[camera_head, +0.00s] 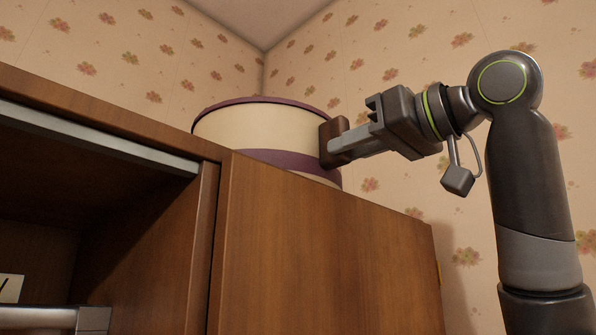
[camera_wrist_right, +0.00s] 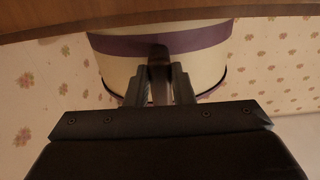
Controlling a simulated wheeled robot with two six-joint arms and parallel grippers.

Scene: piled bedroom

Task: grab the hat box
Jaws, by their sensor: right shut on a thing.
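The hat box (camera_head: 262,128) is round and cream with a purple lid rim and a purple lower band. It sits on top of the wooden wardrobe (camera_head: 320,250), near the room corner, and its base is partly hidden by the wardrobe's top edge. My right gripper (camera_head: 338,142) is shut on a brown strap or handle at the hat box's right side. In the right wrist view the hat box (camera_wrist_right: 115,70) appears upside down, with the brown piece between my fingers (camera_wrist_right: 160,80). My left gripper is not in view.
The wardrobe's left section is open, showing a dark interior with a metal rail (camera_head: 100,135) along its top. A pale label (camera_head: 10,288) and a metal bar (camera_head: 60,318) show at lower left. Flowered walls stand behind the box. The space right of the wardrobe holds my arm.

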